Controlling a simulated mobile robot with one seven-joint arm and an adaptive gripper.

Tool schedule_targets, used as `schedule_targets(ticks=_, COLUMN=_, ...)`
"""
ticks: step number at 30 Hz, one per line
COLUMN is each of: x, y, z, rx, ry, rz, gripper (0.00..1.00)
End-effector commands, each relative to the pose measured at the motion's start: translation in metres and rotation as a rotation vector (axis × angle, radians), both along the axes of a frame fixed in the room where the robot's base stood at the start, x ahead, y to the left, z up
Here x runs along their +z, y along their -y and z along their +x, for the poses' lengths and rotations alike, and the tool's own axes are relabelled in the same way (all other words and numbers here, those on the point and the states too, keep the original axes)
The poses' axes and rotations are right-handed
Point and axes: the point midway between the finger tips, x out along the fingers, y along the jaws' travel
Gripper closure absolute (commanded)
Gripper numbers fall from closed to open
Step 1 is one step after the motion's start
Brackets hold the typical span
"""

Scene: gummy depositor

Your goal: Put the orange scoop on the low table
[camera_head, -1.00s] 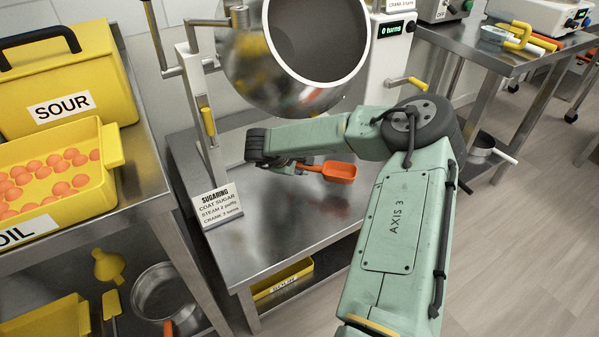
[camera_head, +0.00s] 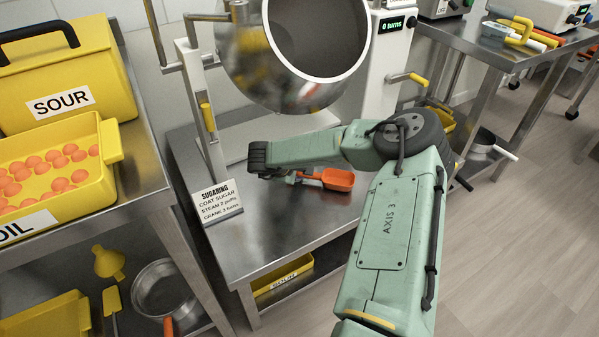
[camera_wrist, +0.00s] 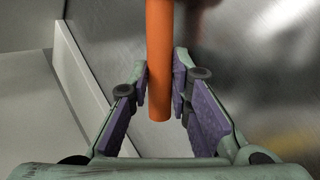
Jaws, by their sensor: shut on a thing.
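The orange scoop (camera_head: 338,179) shows in the head view just above or on the steel top of the low table (camera_head: 265,235); I cannot tell whether it touches. Its bowl points right, and its handle runs left under my arm. In the wrist view the scoop's orange handle (camera_wrist: 159,60) lies between the purple pads of my gripper (camera_wrist: 166,95), which is shut on it near the handle's end. The bowl is out of the wrist view. In the head view my gripper (camera_head: 291,177) is mostly hidden beneath my wrist.
A sugaring sign (camera_head: 217,202) stands at the table's left edge. A steel drum (camera_head: 290,75) hangs over the table's back. A yellow tray of orange gummies (camera_head: 45,175) sits on the left counter. The table's front is clear.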

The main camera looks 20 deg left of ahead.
Motion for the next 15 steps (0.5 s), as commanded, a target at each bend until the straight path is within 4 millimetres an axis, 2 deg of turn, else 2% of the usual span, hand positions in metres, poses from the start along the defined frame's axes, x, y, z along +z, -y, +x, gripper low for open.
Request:
schedule_targets(ticks=1, x=0.0008, y=-0.0001, z=0.0003, rx=0.0, ry=0.001, rz=0.0, gripper=1.0)
schedule_targets(ticks=2, x=0.0006, y=-0.0001, z=0.0001, rx=0.0, ry=0.0, rz=0.0, gripper=0.81)
schedule_targets(ticks=3, x=0.0006, y=-0.0001, z=0.0001, rx=0.0, ry=0.0, rz=0.0, gripper=0.78)
schedule_targets(ticks=11, x=0.0007, y=-0.0001, z=0.0001, rx=-0.001, ry=0.0, rz=0.001, gripper=0.61)
schedule_targets(ticks=15, x=0.0006, y=-0.0001, z=0.0, rx=0.0, ry=0.0, rz=0.0, gripper=0.61)
